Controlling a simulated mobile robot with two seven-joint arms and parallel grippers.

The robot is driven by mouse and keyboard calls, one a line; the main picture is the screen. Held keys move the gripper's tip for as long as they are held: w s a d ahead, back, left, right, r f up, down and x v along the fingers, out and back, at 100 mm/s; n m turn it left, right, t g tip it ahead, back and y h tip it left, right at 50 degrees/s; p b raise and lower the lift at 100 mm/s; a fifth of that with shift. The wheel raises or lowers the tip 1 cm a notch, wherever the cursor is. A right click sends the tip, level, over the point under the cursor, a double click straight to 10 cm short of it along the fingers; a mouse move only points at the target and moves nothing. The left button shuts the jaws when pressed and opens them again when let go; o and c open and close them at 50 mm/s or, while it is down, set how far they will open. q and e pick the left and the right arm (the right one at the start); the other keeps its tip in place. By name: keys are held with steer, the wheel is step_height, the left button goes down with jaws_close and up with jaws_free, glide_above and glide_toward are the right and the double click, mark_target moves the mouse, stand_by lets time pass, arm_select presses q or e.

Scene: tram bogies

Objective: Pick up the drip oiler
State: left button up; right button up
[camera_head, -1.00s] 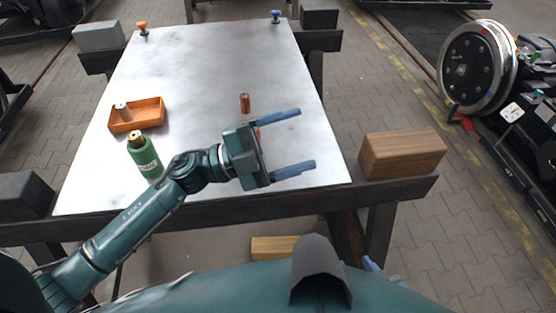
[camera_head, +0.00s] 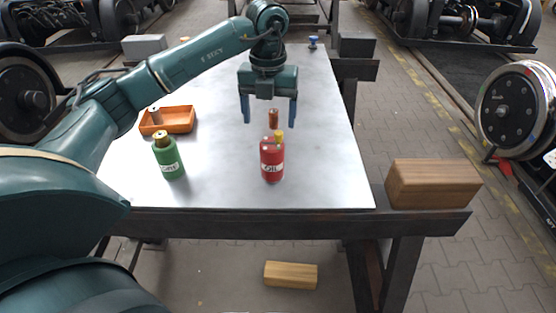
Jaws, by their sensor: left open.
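A red can (camera_head: 272,160) labelled OIL, with a small yellow piece on top, stands upright on the pale metal tabletop (camera_head: 225,190); it looks like the drip oiler. A copper-coloured cylinder (camera_head: 273,118) shows just behind it. My left gripper (camera_head: 269,119) is open and empty, its two blue fingers pointing down. In the picture the fingers hang on either side of the copper cylinder, just above and behind the red can; no contact shows. My right gripper is out of view.
A green bottle (camera_head: 169,158) stands left of the red can. Behind it is an orange tray (camera_head: 181,119) with a small grey cylinder. A wooden block (camera_head: 432,184) sits at the table's right front corner. The front tabletop is largely clear.

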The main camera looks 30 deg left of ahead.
mark_target(272, 144)
arm_select(q)
step_height(272, 144, down, 4)
steer(key=shift+d+f, duration=0.1)
steer(key=shift+f, duration=0.1)
steer(key=f, duration=0.4)
steer(key=shift+s+d+f, duration=0.1)
steer(key=shift+s+d, duration=0.25)
steer(key=shift+d, duration=0.05)
steer(key=shift+f, duration=0.55)
steer(key=shift+r, duration=0.1)
steer(key=c, duration=1.1)
